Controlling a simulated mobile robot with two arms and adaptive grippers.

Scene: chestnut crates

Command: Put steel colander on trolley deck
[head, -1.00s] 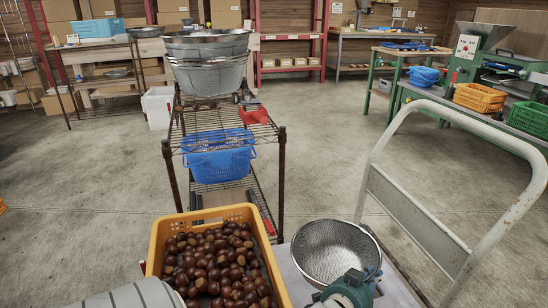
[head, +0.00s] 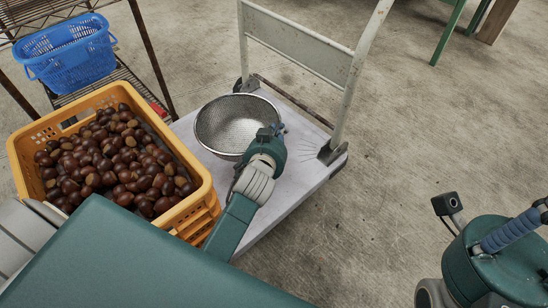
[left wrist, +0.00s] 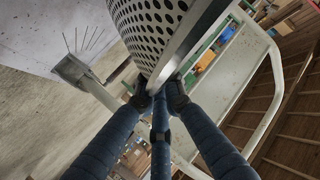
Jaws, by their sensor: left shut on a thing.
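The steel colander (head: 238,122), a perforated round bowl, is over the pale trolley deck (head: 283,185) in the head view, its open side up. My left gripper (head: 268,138) is shut on the colander's rim at its near right side. In the left wrist view the colander's perforated wall (left wrist: 150,30) fills the top, with the dark blue fingers (left wrist: 160,88) closed at its rim. The colander hides the deck below it, so I cannot tell if its base touches. Part of my right gripper (head: 510,230) shows at the lower right edge; its fingertips are out of frame.
A yellow crate (head: 190,150) of chestnuts stands close to the colander's left. The trolley's grey upright handle (head: 300,45) rises behind the deck. A blue basket (head: 68,50) sits on a wire rack at the upper left. Open concrete floor lies to the right.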

